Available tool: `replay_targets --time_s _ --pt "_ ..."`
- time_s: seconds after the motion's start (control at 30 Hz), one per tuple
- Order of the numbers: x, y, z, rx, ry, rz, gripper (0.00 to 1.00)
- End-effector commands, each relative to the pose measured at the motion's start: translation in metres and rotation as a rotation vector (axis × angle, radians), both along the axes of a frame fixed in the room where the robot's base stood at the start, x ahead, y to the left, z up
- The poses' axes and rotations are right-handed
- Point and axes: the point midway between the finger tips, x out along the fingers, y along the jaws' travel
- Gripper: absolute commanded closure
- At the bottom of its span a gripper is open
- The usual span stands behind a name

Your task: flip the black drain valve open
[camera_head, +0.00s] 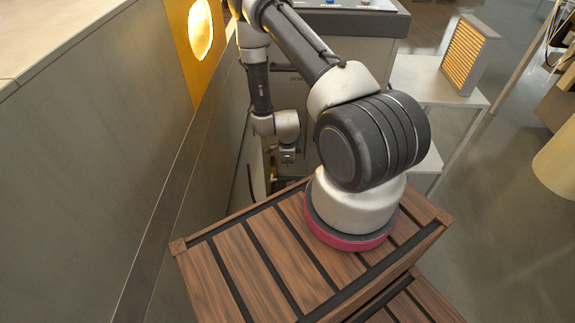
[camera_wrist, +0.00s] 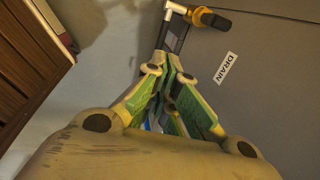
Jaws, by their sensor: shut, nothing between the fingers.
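The drain valve shows at the top of the wrist view, with a black handle (camera_wrist: 216,20) on a brass-coloured body (camera_wrist: 197,15). The handle points to the right in the picture. A pale pipe end lies just left of the brass body. My gripper (camera_wrist: 173,42) is shut and empty, its tips just below and left of the valve in the picture. I cannot tell whether the tips touch it. In the head view my gripper (camera_head: 287,157) hangs low beside the cabinet, small and partly unclear, and I cannot make out the valve there.
A white DRAIN label (camera_wrist: 226,68) is on the grey cabinet panel (camera_wrist: 270,75). My arm stands on a slatted wooden surface (camera_head: 258,262). A grey wall (camera_head: 95,150) runs close along the left. A white table (camera_head: 420,82) with a filter-like panel (camera_head: 466,55) stands right.

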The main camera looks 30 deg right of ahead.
Motion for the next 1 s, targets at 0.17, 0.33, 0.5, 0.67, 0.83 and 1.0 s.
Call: replay_targets --time_s 0.17,0.33,0.5,0.67,0.83,1.0 --pt "0.005 -0.004 -0.039 0.0 0.002 0.0 1.0" --pt "0.011 -0.008 -0.074 0.0 0.002 -0.001 1.0" --pt "0.015 -0.011 -0.099 0.0 0.002 -0.001 1.0" --pt "0.018 -0.012 -0.11 0.001 0.001 0.0 1.0" --pt "0.018 -0.013 -0.113 0.001 0.001 0.0 1.0" --pt "0.018 -0.013 -0.113 0.001 0.001 0.0 1.0"
